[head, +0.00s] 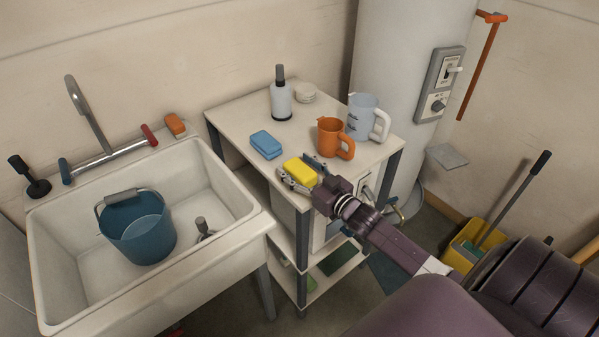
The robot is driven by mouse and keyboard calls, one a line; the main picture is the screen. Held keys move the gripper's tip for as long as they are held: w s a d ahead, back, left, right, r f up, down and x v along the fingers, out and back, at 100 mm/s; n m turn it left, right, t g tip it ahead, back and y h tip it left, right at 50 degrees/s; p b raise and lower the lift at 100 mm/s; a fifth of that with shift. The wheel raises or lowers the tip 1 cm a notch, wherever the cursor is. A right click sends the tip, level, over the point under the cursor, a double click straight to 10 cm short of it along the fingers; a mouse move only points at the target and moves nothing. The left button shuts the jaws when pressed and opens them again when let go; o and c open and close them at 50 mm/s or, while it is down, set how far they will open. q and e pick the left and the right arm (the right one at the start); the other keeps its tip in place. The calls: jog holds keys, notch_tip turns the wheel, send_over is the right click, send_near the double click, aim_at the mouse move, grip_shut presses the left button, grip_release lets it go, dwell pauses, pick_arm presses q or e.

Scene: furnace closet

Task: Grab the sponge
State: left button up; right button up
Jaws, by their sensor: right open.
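A yellow sponge (300,171) lies near the front edge of the white cart top (232,121). My right gripper (304,172) is open at the sponge, with one finger on its near left side and the other at its far right side. A blue sponge (266,144) lies on the cart further left and back. A small orange block, perhaps another sponge (175,125), sits on the sink's back ledge. My left gripper is not in view.
An orange mug (330,138) stands just behind my right gripper, and a white pitcher (362,116) stands behind it. The sink (85,275) at left holds a blue bucket (138,232).

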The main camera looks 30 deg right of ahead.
aim_at(288, 161)
jog(key=w, duration=0.3)
jog(key=shift+w+a+f, duration=0.2)
jog(key=shift+w+a, duration=0.1)
jog(key=shift+w, duration=0.2)
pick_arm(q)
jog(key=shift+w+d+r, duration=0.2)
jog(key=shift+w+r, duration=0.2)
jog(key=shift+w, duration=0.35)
pick_arm(e)
jog(key=c, duration=1.2)
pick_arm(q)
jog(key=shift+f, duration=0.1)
